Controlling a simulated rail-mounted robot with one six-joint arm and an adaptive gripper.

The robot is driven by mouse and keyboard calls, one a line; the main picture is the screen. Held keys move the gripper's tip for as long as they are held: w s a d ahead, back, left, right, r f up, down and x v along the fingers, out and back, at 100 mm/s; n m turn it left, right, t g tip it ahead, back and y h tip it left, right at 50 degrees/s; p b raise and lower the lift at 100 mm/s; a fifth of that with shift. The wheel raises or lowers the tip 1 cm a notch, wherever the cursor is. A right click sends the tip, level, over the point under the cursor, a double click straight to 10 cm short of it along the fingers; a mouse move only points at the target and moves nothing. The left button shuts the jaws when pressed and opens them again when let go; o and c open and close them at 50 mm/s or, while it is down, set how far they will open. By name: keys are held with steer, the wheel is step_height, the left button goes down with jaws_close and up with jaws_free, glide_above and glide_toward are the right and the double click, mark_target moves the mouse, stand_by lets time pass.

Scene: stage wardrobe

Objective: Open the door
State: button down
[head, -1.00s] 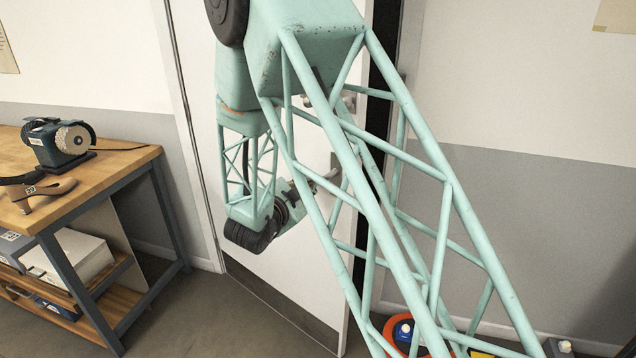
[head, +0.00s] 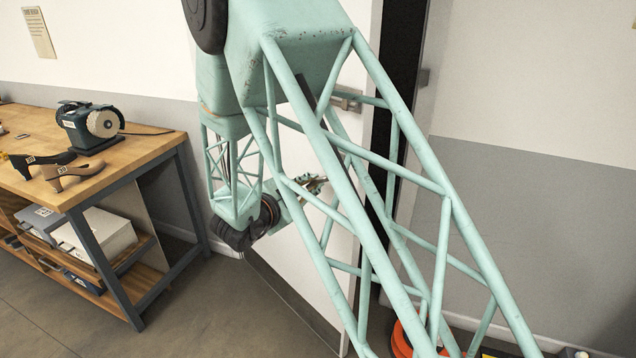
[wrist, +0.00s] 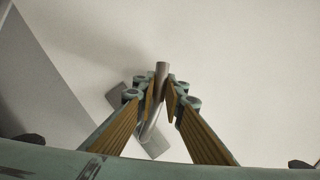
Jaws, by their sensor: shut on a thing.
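The door (head: 288,252) is a white panel with a dark kick plate along its bottom; it stands ajar, with a dark gap (head: 402,70) beside its right edge. Much of it is hidden behind my arm in the head view. In the wrist view its pale face (wrist: 235,70) fills most of the picture. My gripper (wrist: 161,98) has its two fingers closed around the metal lever handle (wrist: 162,70), whose end sticks out between the fingertips. In the head view the gripper (head: 318,184) is small and partly covered by my arm's lattice.
A wooden workbench (head: 135,160) with a grinding machine (head: 88,124) and shoe forms stands at the left. Boxes lie on its lower shelf. An orange round object (head: 402,340) is on the floor at the right, near my arm. Floor between bench and door is clear.

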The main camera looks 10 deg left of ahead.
steer(key=c, duration=2.7)
jaws_free()
steer(key=shift+d, duration=0.15)
steer(key=shift+s, duration=0.15)
steer(key=shift+v, duration=5.85)
